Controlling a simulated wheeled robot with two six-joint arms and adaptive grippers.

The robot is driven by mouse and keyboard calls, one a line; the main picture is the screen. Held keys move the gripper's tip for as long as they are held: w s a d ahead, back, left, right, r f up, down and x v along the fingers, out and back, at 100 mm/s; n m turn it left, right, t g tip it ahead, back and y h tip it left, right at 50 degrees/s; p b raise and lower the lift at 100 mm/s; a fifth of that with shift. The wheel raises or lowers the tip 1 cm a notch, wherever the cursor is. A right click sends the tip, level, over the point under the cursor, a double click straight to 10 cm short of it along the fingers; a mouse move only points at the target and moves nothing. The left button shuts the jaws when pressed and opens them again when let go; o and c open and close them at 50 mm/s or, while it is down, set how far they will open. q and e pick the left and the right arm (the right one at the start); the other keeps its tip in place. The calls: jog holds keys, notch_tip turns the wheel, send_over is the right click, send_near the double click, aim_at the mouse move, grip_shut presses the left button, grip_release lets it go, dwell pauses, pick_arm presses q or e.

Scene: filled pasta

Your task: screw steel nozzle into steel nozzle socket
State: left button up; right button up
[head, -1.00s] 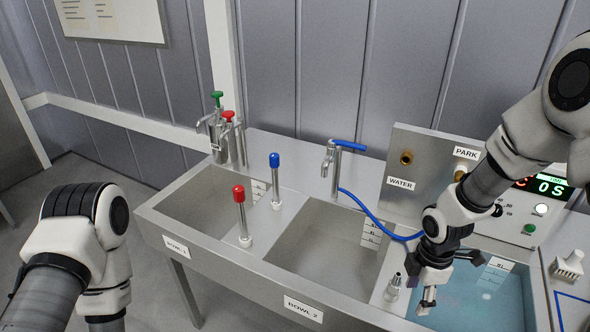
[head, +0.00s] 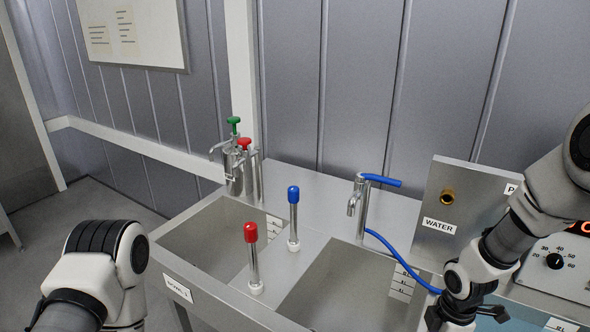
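I cannot pick out the steel nozzle or its socket for certain in the head view. A steel tap (head: 361,208) with a blue lever stands behind the middle sink, its spout pointing down. A brass fitting (head: 447,197) sits on the upright steel panel (head: 455,178) above the WATER label. My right gripper (head: 462,326) is at the bottom edge, in front of the panel. Its fingertips are cut off, so I cannot tell what, if anything, it holds. My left arm is at the lower left, its gripper below the picture.
Red-capped (head: 252,258) and blue-capped (head: 293,218) posts stand between the left bowl (head: 205,240) and middle bowl (head: 345,290). Pump bottles (head: 236,170) stand at the back left. A blue hose (head: 400,260) runs from the tap toward my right arm. The steel deck behind the bowls is mostly clear.

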jog(key=shift+s+f, duration=0.2)
jog(key=shift+s, duration=0.1)
jog(key=shift+w+f, duration=0.15)
jog(key=shift+w, duration=0.1)
jog(key=shift+s, duration=0.1)
jog(key=shift+s+p, duration=0.15)
jog(key=shift+p, duration=0.15)
grip_shut()
